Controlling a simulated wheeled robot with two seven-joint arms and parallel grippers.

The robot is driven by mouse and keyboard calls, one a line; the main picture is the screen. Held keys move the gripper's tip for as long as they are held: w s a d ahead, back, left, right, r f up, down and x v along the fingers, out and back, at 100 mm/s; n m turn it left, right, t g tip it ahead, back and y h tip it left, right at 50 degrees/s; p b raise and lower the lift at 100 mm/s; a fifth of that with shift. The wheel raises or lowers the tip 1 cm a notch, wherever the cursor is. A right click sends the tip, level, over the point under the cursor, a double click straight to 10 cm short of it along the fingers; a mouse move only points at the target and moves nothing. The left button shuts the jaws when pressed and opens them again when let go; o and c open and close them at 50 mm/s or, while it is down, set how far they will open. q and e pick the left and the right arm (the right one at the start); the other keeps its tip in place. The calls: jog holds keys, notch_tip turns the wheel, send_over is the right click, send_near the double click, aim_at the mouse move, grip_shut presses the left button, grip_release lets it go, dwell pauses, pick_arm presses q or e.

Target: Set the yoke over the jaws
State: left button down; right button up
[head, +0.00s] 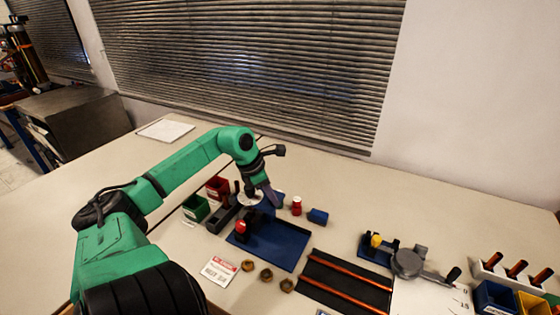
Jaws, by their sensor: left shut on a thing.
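My left gripper (268,196) reaches down over the far edge of the blue mat (280,246). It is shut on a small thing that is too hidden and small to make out. I cannot tell whether that thing is the yoke. A pale round disc (250,198) shows just left of the fingers. A red and black piece (243,228) stands on the left part of the mat, close below the gripper. I cannot single out the jaws for sure. My right gripper is not in view.
A dark grey block (221,218), a green bin (196,207) and a red bin (218,187) stand left. A red-and-white bottle (297,205) and blue block (318,216) stand right. Brass nuts (266,275), copper tubes (345,280) and a grey lever tool (408,262) lie nearer.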

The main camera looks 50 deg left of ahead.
pick_arm(q)
jog(key=c, duration=0.8)
grip_release()
jog(key=shift+a+r, duration=0.2)
jog(key=shift+a, duration=0.05)
jog(key=shift+o, duration=0.2)
jog(key=shift+f, duration=0.1)
jog(key=shift+s+r, duration=0.15)
jog(key=shift+r, duration=0.25)
jog(key=b+v, duration=0.2)
jog(key=v, duration=1.1)
jog(key=shift+s+r, duration=0.25)
jog(key=shift+r, duration=0.1)
jog(key=shift+a, duration=0.15)
